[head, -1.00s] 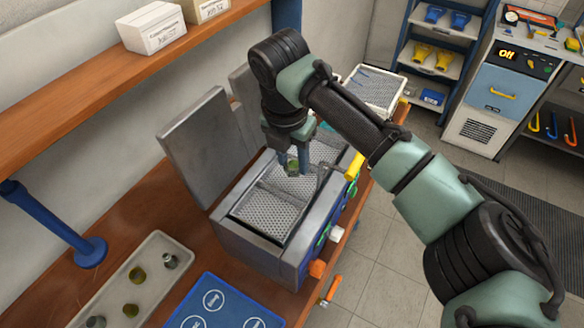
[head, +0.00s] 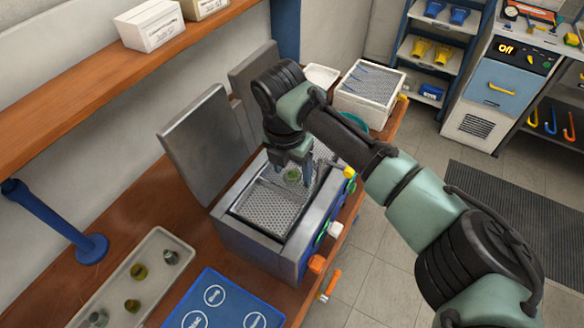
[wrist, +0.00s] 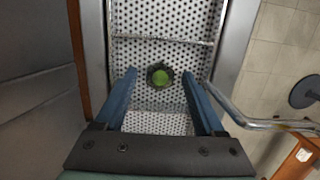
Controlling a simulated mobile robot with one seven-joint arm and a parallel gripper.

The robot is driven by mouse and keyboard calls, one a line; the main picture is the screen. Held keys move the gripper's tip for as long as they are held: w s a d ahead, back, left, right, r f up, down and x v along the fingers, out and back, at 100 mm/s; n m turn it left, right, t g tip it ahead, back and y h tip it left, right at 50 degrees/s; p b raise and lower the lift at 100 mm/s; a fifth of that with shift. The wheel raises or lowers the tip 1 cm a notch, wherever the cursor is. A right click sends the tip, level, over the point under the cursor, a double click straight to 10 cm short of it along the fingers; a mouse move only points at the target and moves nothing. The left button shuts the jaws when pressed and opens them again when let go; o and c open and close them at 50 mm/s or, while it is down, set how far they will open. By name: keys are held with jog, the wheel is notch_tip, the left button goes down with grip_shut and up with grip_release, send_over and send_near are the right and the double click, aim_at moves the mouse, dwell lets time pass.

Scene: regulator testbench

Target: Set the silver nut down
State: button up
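A small round piece (wrist: 159,76) with a dark grey rim and green centre lies on the perforated surface of the bench unit; it also shows in the head view (head: 292,175). It fits the place of the silver nut, though its colour does not read clearly as silver. My gripper (wrist: 158,72) is open, with one blue finger on each side of the piece and a gap on both sides. In the head view my gripper (head: 293,172) is low over the perforated basket (head: 272,207), its fingers apart.
A metal bar (wrist: 265,122) runs close to the right finger. Raised grey lids (head: 200,145) stand left of the unit. A beige tray (head: 160,245) with several small parts and a blue mat (head: 225,300) lie in front. A white basket (head: 365,105) stands behind.

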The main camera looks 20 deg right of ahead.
aim_at(288, 187)
notch_tip(288, 187, up, 12)
jog(key=s+a+b, duration=0.1)
jog(key=b, duration=0.1)
jog(key=shift+a+r, duration=0.15)
jog(key=shift+a, duration=0.1)
jog(key=shift+s, duration=0.1)
dwell(0.5)
